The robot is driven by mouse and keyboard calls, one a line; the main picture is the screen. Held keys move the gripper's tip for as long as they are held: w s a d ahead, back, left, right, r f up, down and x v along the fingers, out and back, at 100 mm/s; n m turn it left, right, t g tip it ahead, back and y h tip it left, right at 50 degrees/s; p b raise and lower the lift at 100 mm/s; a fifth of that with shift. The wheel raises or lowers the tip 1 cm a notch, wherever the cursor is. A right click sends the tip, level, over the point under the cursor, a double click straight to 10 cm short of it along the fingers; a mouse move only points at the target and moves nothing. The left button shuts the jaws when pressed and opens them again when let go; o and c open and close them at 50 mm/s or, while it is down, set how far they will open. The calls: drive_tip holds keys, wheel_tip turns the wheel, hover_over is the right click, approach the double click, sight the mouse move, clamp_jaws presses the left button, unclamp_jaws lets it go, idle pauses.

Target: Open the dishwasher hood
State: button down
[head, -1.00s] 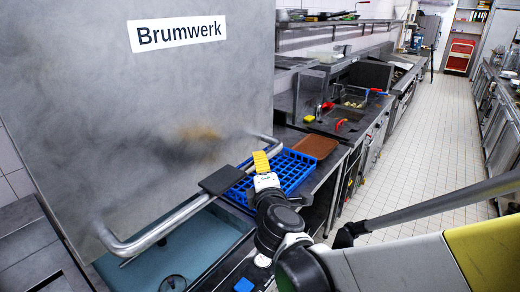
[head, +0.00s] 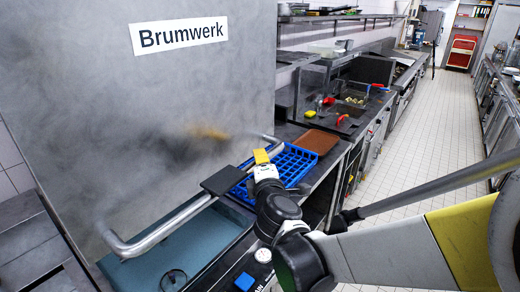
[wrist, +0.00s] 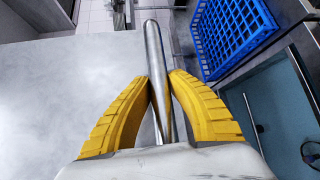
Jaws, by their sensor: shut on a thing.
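The dishwasher hood (head: 100,100) is a large grey metal box with a "Brumwerk" label. It fills the left of the head view and the left of the wrist view (wrist: 50,85). Its bar handle (head: 165,229) runs along the lower front, with a dark block on it. My gripper (head: 261,157) has yellow fingers at the handle's right part. In the wrist view my gripper (wrist: 160,80) is shut on the handle (wrist: 153,45), a finger on each side. The blue-grey wash basin (head: 200,240) shows below the handle, so the hood stands at least partly raised.
A blue dish rack (head: 290,165) sits on the counter right of the hood, close to my gripper. The tiled aisle (head: 430,140) is clear on the right.

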wheel_tip(320, 180, down, 6)
drive_tip(key=b, duration=0.4)
drive_tip(key=shift+b, duration=0.4)
drive_tip(key=shift+d, duration=0.1)
